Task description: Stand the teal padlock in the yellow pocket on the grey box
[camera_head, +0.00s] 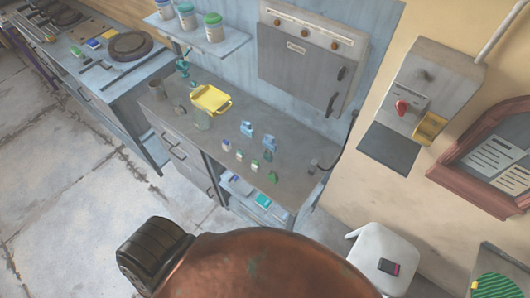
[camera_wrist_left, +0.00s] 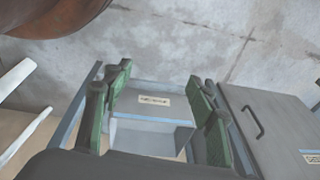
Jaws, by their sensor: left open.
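The grey box (camera_head: 424,75) is fixed to the wall at the right, with a red knob (camera_head: 401,107) on it. The yellow pocket (camera_head: 430,127) is at its lower right corner and looks empty, though it is small. My right gripper is in neither view.
The grey counter (camera_head: 218,165) holds a yellow tray (camera_head: 211,99). A teal item (camera_head: 263,201) lies in the open compartment below. A dark panel (camera_head: 389,148) is under the grey box. A white stool (camera_head: 382,248) with a phone (camera_head: 389,267) stands at the lower right.

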